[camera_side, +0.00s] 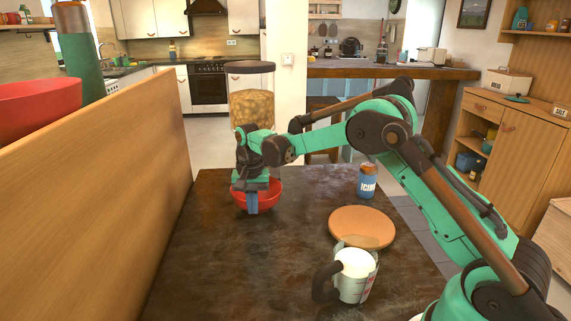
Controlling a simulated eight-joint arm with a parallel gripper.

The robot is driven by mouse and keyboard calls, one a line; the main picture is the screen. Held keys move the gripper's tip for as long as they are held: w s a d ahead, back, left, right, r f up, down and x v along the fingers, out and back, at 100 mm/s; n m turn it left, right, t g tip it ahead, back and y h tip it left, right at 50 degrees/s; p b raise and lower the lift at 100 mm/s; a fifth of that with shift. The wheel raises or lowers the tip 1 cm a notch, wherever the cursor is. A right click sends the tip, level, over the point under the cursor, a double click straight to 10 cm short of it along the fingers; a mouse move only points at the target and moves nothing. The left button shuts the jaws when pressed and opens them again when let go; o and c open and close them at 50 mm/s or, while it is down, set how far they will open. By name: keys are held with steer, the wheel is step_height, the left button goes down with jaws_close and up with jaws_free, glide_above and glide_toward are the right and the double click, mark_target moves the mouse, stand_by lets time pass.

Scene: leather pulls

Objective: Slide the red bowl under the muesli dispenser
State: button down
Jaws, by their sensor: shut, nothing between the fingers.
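The red bowl (272,196) stands upright on the dark table, left of the middle. My gripper (252,206) is shut and points down at the bowl's near left side. Its fingers overlap the bowl in the picture and hide part of it; I cannot tell whether they touch it. The muesli dispenser (252,107) shows behind my gripper, with a dark lid and a clear body full of muesli. Its lower part is hidden by my wrist, so I cannot tell how far the bowl is from its outlet.
A blue icing jar (367,184), a round orange-brown plate (361,228) and a mug (356,274) with a dark handle stand on the right of the table (225,275). A wooden panel (110,205) borders the left. Another red bowl (38,108) shows beyond it. The front left tabletop is clear.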

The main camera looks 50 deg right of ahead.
steer(key=s+a, duration=0.3)
steer(key=shift+a, duration=0.15)
step_height(320, 180, up, 9)
steer(key=s+a+r+n+t, duration=0.1)
steer(key=s+a+n+t, duration=0.2)
steer(key=s+n+t, duration=0.4)
steer(key=s+n, duration=0.2)
steer(key=s, duration=0.6)
steer(key=shift+r, duration=0.15)
